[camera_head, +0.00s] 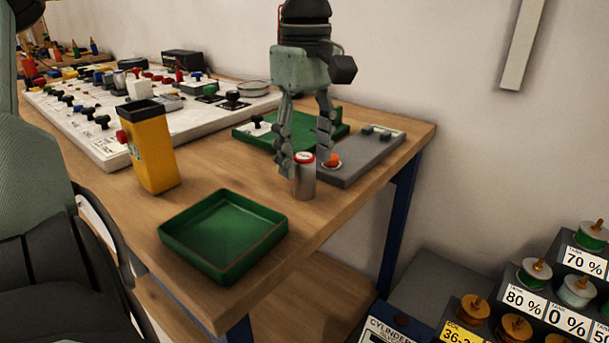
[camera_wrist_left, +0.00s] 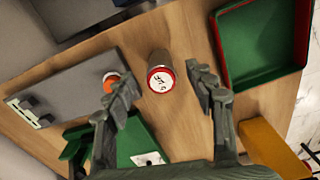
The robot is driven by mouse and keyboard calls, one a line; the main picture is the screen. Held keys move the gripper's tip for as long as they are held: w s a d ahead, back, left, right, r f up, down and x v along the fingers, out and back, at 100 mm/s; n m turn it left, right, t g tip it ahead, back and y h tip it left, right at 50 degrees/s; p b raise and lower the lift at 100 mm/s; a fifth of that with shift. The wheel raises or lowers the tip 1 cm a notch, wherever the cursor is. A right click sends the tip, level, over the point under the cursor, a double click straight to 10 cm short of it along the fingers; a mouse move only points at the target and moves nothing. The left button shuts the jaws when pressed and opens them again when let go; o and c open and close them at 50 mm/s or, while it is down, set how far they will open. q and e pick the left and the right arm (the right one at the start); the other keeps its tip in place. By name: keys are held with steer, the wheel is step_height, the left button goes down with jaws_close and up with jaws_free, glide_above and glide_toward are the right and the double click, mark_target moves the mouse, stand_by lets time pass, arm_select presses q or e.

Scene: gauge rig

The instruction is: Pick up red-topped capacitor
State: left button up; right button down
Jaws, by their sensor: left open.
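The red-topped capacitor (camera_head: 304,176) is a small silver cylinder with a red-rimmed white top, upright on the wooden table in front of the grey box. In the left wrist view, the capacitor (camera_wrist_left: 160,80) lies between and a little beyond the fingertips. My left gripper (camera_head: 305,167) points down, open, with its fingers around or just above the capacitor; I cannot tell whether they touch it. The left gripper's fingers also show in the wrist view (camera_wrist_left: 163,90), spread apart with nothing held. My right gripper is not in view.
A grey box (camera_head: 369,157) with an orange button is right beside the capacitor. A green tray (camera_head: 187,220) and a yellow box (camera_head: 155,155) stand to the left. A green board (camera_head: 262,139) and a white panel with several knobs (camera_head: 87,135) lie behind. The table's right edge is close.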

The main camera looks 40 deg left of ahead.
mark_target(304, 158)
arm_select(q)
step_height(304, 158, down, 4)
steer(key=shift+r, duration=0.25)
steer(key=shift+a, duration=0.1)
steer(key=c, duration=1.3)
steer(key=shift+o, duration=0.2)
